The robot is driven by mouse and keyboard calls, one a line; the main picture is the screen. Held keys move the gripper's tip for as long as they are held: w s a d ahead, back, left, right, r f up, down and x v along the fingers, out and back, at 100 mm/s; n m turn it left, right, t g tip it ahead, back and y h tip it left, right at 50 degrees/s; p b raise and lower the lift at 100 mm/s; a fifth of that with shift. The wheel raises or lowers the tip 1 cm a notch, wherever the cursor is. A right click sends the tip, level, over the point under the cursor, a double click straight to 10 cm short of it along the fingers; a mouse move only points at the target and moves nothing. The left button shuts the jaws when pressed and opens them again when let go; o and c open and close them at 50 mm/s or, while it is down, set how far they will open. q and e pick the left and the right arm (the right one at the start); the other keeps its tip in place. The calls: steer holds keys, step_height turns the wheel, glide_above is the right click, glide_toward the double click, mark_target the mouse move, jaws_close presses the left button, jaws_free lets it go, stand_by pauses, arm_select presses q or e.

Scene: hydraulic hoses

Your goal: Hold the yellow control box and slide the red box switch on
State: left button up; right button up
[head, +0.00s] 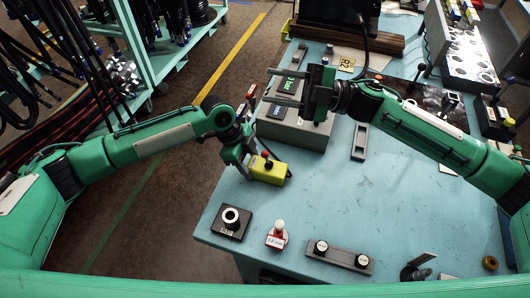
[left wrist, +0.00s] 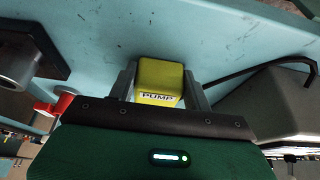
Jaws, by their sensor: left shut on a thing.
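The grey box (head: 300,132) stands behind the yellow box. A slotted plate (head: 360,142) lies mid-table. The blue tabletop (head: 385,195) is clear around it. A hose rack (head: 165,55) stands at the left.

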step_height(320, 180, down, 4)
steer(key=w+d+m+t+h, duration=0.1)
steer(key=d+m+t, duration=0.2)
steer(key=m+t, duration=0.5)
steer(key=m+h, duration=0.7)
steer(key=m, duration=0.4)
glide_toward(268, 155)
steer(key=shift+g, duration=0.3)
steer(key=x, duration=1.1)
steer(key=shift+w, duration=0.25)
jaws_close()
